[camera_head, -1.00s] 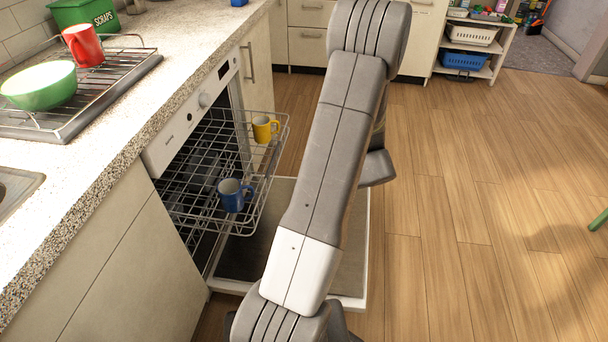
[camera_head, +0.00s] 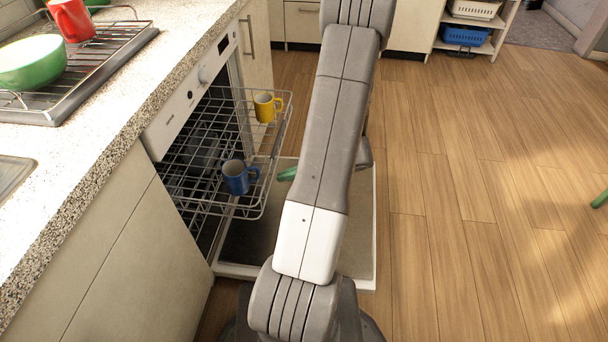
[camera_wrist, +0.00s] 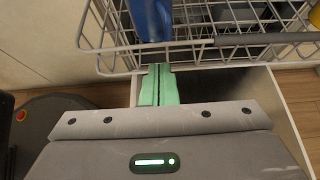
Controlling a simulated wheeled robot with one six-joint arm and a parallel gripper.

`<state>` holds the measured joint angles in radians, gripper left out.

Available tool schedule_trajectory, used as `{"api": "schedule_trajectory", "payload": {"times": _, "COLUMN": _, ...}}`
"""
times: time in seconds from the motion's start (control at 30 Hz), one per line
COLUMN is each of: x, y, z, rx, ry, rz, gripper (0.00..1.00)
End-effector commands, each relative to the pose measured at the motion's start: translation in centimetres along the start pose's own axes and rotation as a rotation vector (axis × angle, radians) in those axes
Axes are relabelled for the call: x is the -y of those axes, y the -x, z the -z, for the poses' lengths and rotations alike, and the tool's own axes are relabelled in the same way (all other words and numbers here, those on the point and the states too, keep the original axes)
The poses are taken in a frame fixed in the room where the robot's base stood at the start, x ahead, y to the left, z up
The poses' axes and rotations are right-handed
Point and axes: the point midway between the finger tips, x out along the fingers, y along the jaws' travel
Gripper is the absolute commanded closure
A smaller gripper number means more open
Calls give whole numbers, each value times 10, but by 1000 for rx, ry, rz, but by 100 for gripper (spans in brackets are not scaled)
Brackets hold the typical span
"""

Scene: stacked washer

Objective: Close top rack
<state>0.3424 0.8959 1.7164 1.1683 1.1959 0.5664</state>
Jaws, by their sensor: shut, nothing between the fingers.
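The dishwasher's top rack (camera_head: 262,212) is a wire basket pulled out over the lowered door (camera_head: 365,225). It holds a blue mug (camera_head: 236,177) and a yellow mug (camera_head: 266,107). In the head view my gripper (camera_head: 287,174) shows only as a green tip beside the rack's front, mostly hidden by my arm. In the wrist view its two green fingers (camera_wrist: 158,84) are together and empty, close to the rack's front rim (camera_wrist: 92,48). Whether they touch the rim is unclear. The blue mug (camera_wrist: 149,18) is just behind that rim.
The counter (camera_head: 100,105) runs along the left, with a drying rack holding a green bowl (camera_head: 38,63) and a red mug (camera_head: 72,18). The dishwasher door lies open under the top rack.

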Motion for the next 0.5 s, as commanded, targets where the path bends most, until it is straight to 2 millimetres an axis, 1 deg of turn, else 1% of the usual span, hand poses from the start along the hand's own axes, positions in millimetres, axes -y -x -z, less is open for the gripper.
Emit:
{"api": "schedule_trajectory", "payload": {"times": 0.03, "x": 0, "y": -7, "z": -3, "rx": 0, "ry": 2, "rz": -2, "gripper": 100}}
{"api": "schedule_trajectory", "payload": {"times": 0.2, "x": 0, "y": -17, "z": -10, "rx": 0, "ry": 1, "rz": -1, "gripper": 100}}
{"api": "schedule_trajectory", "payload": {"times": 0.5, "x": 0, "y": -19, "z": -12, "rx": 0, "ry": 0, "rz": 1, "gripper": 100}}
